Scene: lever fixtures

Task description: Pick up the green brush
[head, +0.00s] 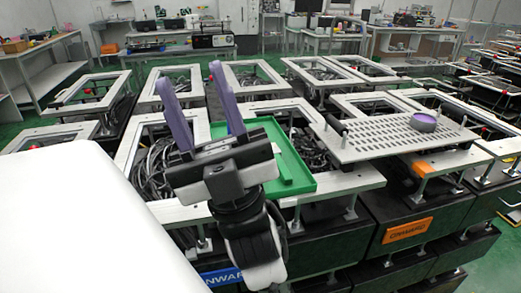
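My gripper (190,74) is in the centre left of the head view, with its two purple fingers spread apart and pointing up and away. Nothing shows between them. A shallow green tray (301,184) lies on the white frames just right of and behind my gripper. A short green bar (284,171) shows inside the tray near my gripper's body; I cannot tell whether it is the green brush or part of the tray. My gripper hides the tray's left part. No other green brush can be made out.
A perforated grey plate (375,142) with upright pegs lies at the right, bearing a purple round dish (423,122). White frames with open centres full of black cables surround the tray. A large white surface (80,225) fills the lower left.

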